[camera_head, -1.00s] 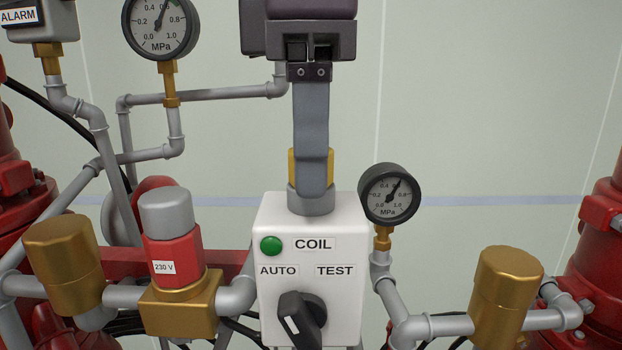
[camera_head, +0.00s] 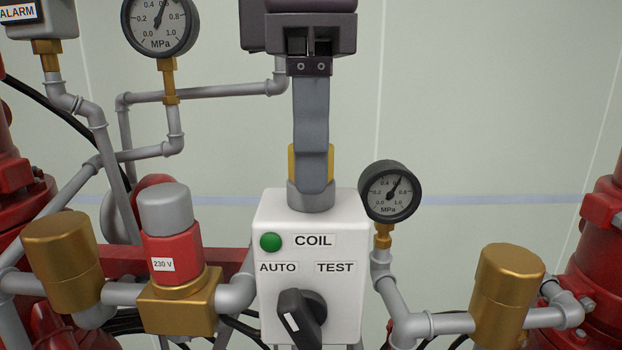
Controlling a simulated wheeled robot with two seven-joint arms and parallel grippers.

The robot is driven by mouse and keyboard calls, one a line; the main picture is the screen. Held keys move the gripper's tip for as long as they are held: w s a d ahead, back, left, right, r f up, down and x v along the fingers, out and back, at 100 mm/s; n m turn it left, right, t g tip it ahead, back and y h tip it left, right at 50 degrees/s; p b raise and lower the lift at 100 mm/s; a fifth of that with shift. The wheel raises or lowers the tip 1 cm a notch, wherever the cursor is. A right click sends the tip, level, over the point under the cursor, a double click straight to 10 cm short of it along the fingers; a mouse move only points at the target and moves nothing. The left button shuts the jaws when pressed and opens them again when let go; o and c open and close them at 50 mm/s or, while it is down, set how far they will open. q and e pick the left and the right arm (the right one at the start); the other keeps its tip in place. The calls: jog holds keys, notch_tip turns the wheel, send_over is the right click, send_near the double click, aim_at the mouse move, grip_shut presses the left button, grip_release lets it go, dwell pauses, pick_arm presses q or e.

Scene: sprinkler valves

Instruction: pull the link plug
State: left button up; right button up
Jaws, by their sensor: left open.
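The white coil box (camera_head: 347,290) stands in the middle, with a green lamp, the words COIL, AUTO and TEST, and a black knob (camera_head: 300,318). On its top is a round grey socket (camera_head: 327,199) with a yellow piece (camera_head: 331,160) in it, likely the link plug. My left gripper (camera_head: 311,172) comes down from above, fingers pointing down. Its near grey finger stands in front of the yellow piece, which shows only at both sides. The other finger is hidden, so I cannot tell whether they touch it. The jaws are open. My right gripper is out of view.
A pressure gauge (camera_head: 390,192) stands close at the box's right. A red and grey 230 V solenoid (camera_head: 170,235) and brass fittings stand left, a brass elbow (camera_head: 507,287) right. Grey pipes run around. The wall behind is clear.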

pick_arm(q)
grip_shut()
dwell(0.3)
jog(key=shift+r, duration=0.15)
jog(key=shift+r+p, duration=2.75)
jog(key=shift+r, duration=0.15)
